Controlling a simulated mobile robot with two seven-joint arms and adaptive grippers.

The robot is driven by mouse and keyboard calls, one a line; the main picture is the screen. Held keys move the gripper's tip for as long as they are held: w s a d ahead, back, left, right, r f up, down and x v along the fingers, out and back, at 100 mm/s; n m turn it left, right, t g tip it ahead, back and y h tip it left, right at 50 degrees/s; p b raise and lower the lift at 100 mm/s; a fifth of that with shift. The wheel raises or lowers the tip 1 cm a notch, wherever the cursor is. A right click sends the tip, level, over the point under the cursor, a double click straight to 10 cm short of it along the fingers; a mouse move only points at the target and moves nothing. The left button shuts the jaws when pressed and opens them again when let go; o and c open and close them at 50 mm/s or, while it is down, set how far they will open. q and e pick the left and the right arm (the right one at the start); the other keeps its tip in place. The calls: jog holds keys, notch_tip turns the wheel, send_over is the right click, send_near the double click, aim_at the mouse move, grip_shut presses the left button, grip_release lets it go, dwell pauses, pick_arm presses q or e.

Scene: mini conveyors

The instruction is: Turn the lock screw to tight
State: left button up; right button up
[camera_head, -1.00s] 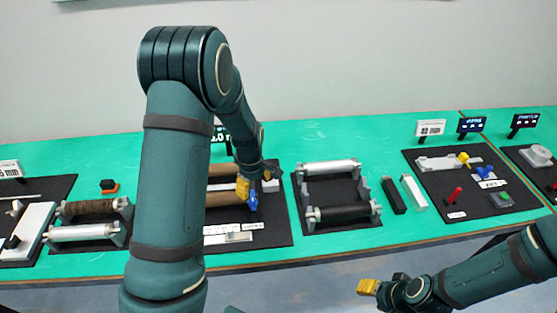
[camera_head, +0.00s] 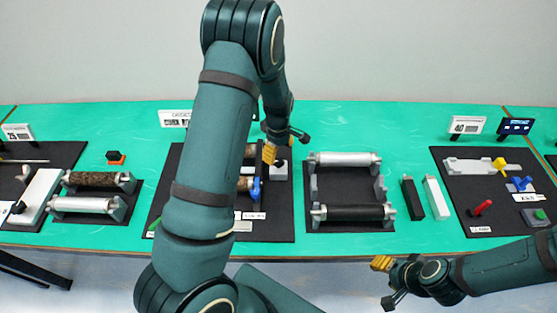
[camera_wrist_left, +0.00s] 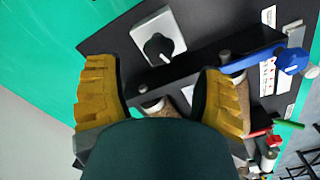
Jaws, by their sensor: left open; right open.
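A black knob with a pale pointer line (camera_wrist_left: 158,46) sits on a light square block (camera_wrist_left: 171,24), which also shows in the head view (camera_head: 280,172). A blue lever handle (camera_wrist_left: 265,60) is beside it, and it also shows in the head view (camera_head: 254,191). No readable label shows which part is the lock screw. My left gripper (camera_wrist_left: 158,72) is open and empty. My right gripper (camera_head: 385,280) is open and empty, in front of the table edge.
My left arm hides part of the dark board (camera_head: 275,225) and its brown rollers (camera_head: 246,184). A roller stand (camera_head: 348,185) is to the right. Another board (camera_head: 490,180) carries yellow (camera_head: 499,163), blue (camera_head: 521,184) and red (camera_head: 482,207) handles.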

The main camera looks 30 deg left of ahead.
aim_at(278, 161)
pick_arm(q)
jog(key=shift+f, duration=2.45)
jog(key=c, duration=1.2)
